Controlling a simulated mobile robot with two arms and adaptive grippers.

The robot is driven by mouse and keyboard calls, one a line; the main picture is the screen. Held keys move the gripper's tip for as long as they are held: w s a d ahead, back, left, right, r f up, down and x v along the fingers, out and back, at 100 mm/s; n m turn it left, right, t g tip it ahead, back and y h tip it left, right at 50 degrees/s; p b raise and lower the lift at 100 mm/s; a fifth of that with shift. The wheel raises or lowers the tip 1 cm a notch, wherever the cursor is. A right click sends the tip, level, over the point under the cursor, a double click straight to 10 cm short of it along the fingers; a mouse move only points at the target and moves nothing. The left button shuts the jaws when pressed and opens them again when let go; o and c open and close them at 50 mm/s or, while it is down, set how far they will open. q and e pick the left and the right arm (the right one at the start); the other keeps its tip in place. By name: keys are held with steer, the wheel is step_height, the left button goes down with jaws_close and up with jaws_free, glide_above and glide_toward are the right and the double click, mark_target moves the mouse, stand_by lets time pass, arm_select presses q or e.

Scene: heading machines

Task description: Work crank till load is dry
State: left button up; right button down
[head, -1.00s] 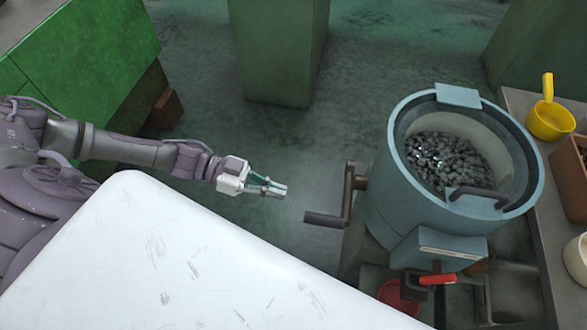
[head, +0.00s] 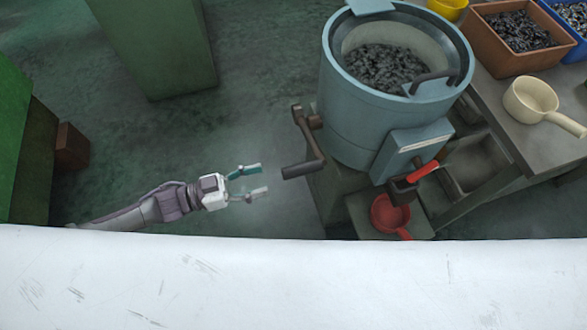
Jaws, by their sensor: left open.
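The crank (head: 309,144) is a dark bent arm on the left side of a blue-grey drum (head: 345,120). Its handle points left, toward my gripper. The load (head: 385,68), many small dark grey metal pieces, lies inside the drum; it looks dull, with no bright glints that I can make out. My left gripper (head: 258,182) is open and empty, its fingers spread just left of the crank handle and apart from it. My right gripper is not in view.
A red-handled lever (head: 424,171) sits at the drum's front above a red pan (head: 389,214). The bench at right holds a brown bin (head: 500,60) of dark pieces and a cream ladle (head: 532,102). A white surface (head: 290,285), part of my view's foreground, spans the bottom.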

mark_target(297, 170)
arm_select(q)
steer(key=b+x, duration=0.1)
steer(key=x, duration=0.8)
steer(key=shift+d+f, duration=0.1)
steer(key=shift+d, duration=0.1)
steer(key=shift+w+d, duration=0.2)
steer(key=shift+d, duration=0.2)
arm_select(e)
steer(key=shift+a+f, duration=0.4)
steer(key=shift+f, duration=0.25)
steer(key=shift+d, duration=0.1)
arm_select(q)
jaws_close()
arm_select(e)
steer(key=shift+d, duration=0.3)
